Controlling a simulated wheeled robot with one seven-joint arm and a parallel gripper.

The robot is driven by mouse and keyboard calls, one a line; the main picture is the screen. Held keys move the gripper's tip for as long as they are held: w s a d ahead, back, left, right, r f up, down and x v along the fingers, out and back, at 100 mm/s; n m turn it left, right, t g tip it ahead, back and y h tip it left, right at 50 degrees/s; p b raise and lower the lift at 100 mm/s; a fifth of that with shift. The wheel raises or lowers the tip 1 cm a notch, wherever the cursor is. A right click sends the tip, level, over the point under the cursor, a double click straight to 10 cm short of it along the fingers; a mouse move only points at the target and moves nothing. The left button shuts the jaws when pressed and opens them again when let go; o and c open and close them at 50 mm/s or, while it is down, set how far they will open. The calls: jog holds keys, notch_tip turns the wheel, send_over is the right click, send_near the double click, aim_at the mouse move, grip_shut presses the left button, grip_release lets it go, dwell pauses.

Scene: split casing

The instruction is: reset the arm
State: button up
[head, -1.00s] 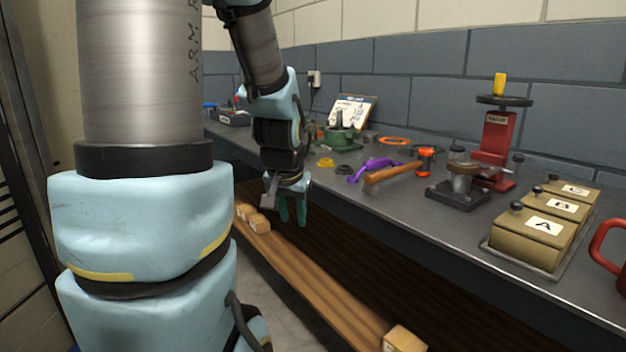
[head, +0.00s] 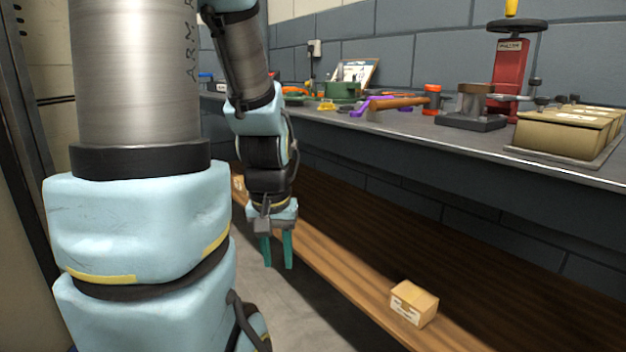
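My gripper (head: 279,262) hangs pointing down in the middle of the head view, in front of the wooden lower shelf. Its two green fingers are apart with nothing between them. My arm comes down from the top left, and its large upper links fill the left of the view. The gripper is below the level of the grey bench top (head: 460,150), clear of its front edge.
A cardboard box (head: 413,303) sits on the lower shelf (head: 345,275); another (head: 238,184) is partly hidden behind my arm. On the bench are a red press (head: 509,75), beige lidded boxes (head: 565,132), a hammer (head: 398,103) and a purple part (head: 362,107). Open floor lies below the gripper.

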notch_tip(320, 180, down, 5)
jog(key=b, duration=0.4)
notch_tip(320, 180, up, 35)
jog(key=p, duration=3.5)
jog(key=shift+s, duration=0.2)
